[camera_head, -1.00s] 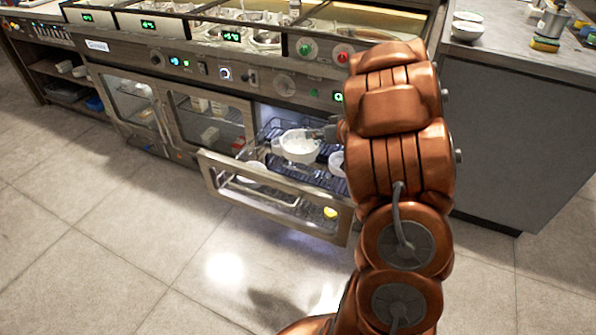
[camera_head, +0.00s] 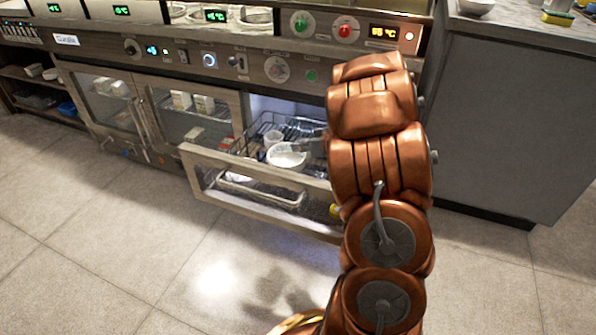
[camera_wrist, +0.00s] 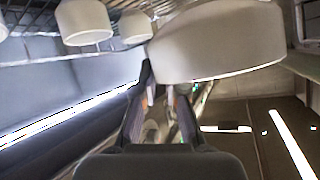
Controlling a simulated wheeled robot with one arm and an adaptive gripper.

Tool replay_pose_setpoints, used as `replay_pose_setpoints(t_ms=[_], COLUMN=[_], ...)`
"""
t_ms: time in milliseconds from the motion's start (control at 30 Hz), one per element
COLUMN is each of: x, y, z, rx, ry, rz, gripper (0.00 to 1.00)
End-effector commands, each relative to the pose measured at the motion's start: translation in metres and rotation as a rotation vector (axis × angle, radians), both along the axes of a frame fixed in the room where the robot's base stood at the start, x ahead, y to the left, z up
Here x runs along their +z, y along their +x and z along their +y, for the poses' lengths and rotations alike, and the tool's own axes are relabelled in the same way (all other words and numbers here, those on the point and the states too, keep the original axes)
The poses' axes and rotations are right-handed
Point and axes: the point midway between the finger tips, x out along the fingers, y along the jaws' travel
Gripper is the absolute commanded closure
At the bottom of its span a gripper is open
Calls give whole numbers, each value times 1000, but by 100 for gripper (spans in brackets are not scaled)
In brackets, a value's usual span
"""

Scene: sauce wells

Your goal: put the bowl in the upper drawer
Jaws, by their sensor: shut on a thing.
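A white bowl (camera_head: 287,157) is at the open drawer (camera_head: 235,188) under the counter, behind the drawer front. I cannot tell whether it rests on the drawer floor or hangs just above it. In the wrist view the bowl (camera_wrist: 220,42) fills the upper right, at the fingertips. My gripper (camera_head: 312,142) reaches in from the right and is shut on the bowl; my arm hides part of it and the drawer's right side. The gripper's dark fingers (camera_wrist: 166,88) show in the wrist view.
Two white vessels (camera_wrist: 83,22) (camera_wrist: 134,27) show at upper left in the wrist view. Glass-door cabinets (camera_head: 190,110) stand left of the drawer, and a grey counter (camera_head: 500,120) stands right. The floor in front is clear.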

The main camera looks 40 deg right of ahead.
Motion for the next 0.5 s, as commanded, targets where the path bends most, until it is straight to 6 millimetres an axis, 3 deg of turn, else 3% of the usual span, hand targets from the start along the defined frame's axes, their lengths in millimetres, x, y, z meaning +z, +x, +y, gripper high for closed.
replay_pose_setpoints(t_ms=[100,333,500], x=[-24,-41,-68], y=[-1,0,0], z=[0,0,2], rx=[-1,0,3], ry=[2,2,4], rz=[1,1,2], gripper=[100,100,100])
